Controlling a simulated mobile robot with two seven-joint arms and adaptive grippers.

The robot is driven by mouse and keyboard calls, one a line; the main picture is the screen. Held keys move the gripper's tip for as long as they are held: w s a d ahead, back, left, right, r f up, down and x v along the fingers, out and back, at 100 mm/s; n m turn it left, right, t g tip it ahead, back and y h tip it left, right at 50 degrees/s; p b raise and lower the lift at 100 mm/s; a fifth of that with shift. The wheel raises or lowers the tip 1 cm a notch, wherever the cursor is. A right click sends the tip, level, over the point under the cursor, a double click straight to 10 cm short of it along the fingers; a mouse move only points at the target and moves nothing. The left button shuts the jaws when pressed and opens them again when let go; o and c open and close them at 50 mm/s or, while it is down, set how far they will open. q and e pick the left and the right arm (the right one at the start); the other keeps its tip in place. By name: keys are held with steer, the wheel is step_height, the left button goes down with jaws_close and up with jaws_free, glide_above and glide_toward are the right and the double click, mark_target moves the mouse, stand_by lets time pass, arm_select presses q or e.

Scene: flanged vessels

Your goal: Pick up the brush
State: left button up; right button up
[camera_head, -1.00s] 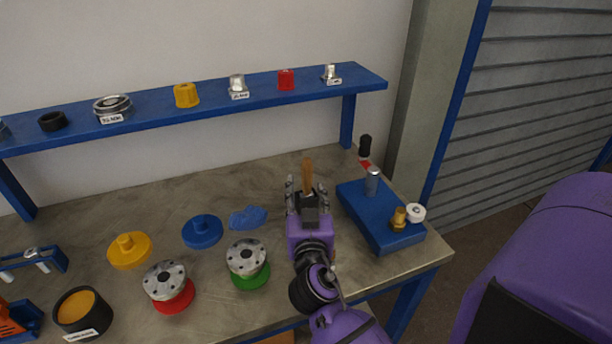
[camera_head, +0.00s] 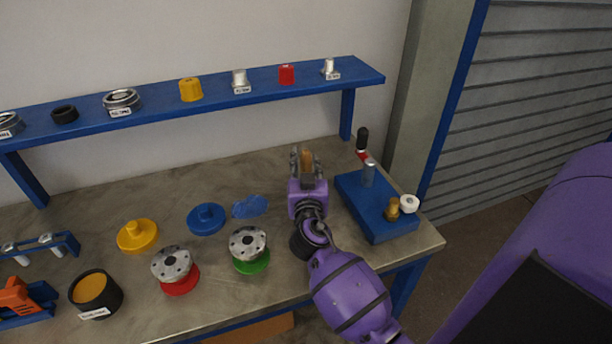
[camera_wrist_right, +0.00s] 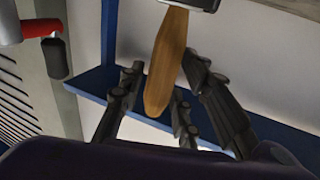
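In the right wrist view the handle (camera_wrist_right: 166,66) runs from a metal collar at the top edge down between my fingers; the bristles are out of view. My right gripper (camera_head: 307,156) is at the handle, with fingers on both sides. In the wrist view the right gripper (camera_wrist_right: 164,78) looks open, with a gap on the left of the handle and the right fingers close beside it. My left gripper is not in view.
A blue block fixture (camera_head: 376,222) with a red and black handle stands right of my right gripper. A blue irregular piece (camera_head: 250,206) and a green-based flange (camera_head: 249,248) lie to its left. A blue shelf (camera_head: 215,98) with several parts runs along the wall behind.

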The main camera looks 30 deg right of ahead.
steer(key=c, duration=0.5)
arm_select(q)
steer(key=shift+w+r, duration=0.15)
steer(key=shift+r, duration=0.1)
arm_select(e)
jaws_close()
steer(key=shift+r, duration=0.25)
step_height(320, 180, up, 9)
steer(key=shift+f+p, duration=0.15)
steer(key=shift+p, duration=0.45)
steer(key=shift+r, duration=0.45)
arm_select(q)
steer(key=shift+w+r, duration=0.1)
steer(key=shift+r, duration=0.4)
